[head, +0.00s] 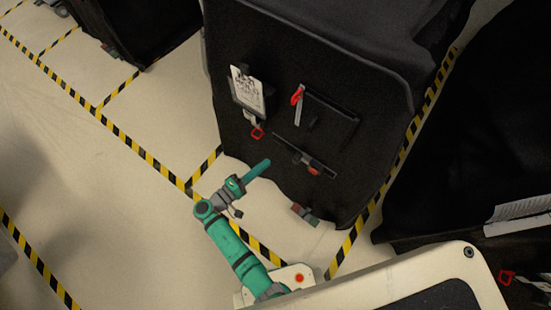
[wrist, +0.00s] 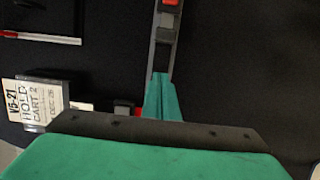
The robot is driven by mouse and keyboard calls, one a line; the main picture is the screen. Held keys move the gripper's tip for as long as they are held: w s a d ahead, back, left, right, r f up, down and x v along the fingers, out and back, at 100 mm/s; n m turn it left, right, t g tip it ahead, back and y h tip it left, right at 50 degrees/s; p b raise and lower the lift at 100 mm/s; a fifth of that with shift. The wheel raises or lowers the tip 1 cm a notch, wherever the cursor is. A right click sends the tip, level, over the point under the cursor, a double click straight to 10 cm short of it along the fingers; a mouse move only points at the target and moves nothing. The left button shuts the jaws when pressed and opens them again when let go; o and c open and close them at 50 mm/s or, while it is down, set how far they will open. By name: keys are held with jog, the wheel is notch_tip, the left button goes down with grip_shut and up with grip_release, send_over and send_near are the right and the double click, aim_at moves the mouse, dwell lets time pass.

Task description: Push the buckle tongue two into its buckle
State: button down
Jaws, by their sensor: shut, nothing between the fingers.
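A dark strap (head: 290,149) runs slanted across the front of the black covered cart. Near its right end are a red-buttoned buckle (head: 314,169) and a grey tongue piece beside it. In the wrist view the red button of this buckle (wrist: 171,3) is at the top edge, with the grey tongue piece (wrist: 165,22) just below. I cannot tell how far the tongue sits in the buckle. My gripper (head: 266,163) is shut and empty, in front of the cart to the left of the buckle. In the wrist view its teal fingertips (wrist: 160,78) overlap the strap's lower part; contact is unclear.
A card (head: 246,92) reading HOLD CART 2 hangs on the cart, with a red-framed piece (head: 258,132) below it. A white strip with a red end (head: 297,97) is higher up. Other covered carts stand at right and top left. Striped tape marks the open floor.

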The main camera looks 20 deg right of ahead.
jog(key=shift+v, duration=1.7)
jog(key=s+f+n+y, duration=0.2)
jog(key=s+f+y, duration=0.6)
jog(key=s+f, duration=0.3)
jog(key=s+a+m+y, duration=0.1)
jog(key=s+a+y, duration=0.2)
jog(key=s+y, duration=0.3)
jog(key=s+r+m+t+y, duration=0.1)
jog(key=s+r+m+t, duration=0.2)
jog(key=r, duration=1.2)
jog(key=s+r+m+t+y, duration=0.1)
jog(key=s+r+m+t, duration=0.2)
jog(key=r, duration=1.2)
jog(key=shift+s+r+t, duration=0.35)
jog(key=shift+s+t, duration=0.3)
jog(key=shift+t, duration=0.25)
